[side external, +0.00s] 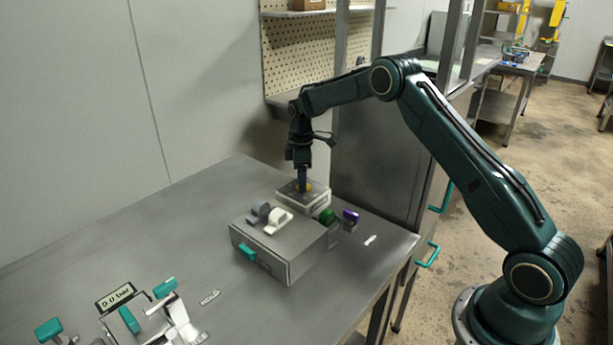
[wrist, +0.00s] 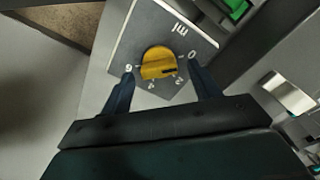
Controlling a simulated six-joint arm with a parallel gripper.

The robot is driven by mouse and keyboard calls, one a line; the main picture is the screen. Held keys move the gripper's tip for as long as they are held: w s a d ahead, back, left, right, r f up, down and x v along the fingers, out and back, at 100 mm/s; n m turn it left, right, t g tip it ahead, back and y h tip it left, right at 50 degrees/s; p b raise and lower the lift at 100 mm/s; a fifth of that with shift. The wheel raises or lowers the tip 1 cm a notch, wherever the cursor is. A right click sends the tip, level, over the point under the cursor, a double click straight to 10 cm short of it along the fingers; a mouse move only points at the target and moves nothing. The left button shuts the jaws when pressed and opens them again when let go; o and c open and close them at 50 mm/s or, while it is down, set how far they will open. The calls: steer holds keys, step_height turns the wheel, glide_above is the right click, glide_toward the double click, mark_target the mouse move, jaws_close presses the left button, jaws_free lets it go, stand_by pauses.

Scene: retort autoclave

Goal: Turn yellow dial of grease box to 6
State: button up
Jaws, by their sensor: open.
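The grease box (side external: 303,199) is a small pale box with a grey top, standing on the table behind the larger grey box. Its round yellow dial (wrist: 158,63) shows on the top face in the wrist view, with the marks 0, 2, 4, 6 and "ml" around it. A dark pointer mark on the dial's edge lies between 0 and 2, as far as I can tell. My gripper (wrist: 160,70) is open, with one finger on each side of the dial and visible gaps to it. In the side view my gripper (side external: 304,187) points straight down over the dial, partly hiding it.
A grey box (side external: 280,250) with white and grey levers stands in front. A green knob (side external: 327,215) and a purple knob (side external: 351,216) are close to the right. A gauge panel (side external: 116,297) with teal handles is at front left. The table's left part is clear.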

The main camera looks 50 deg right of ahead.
steer(key=c, duration=1)
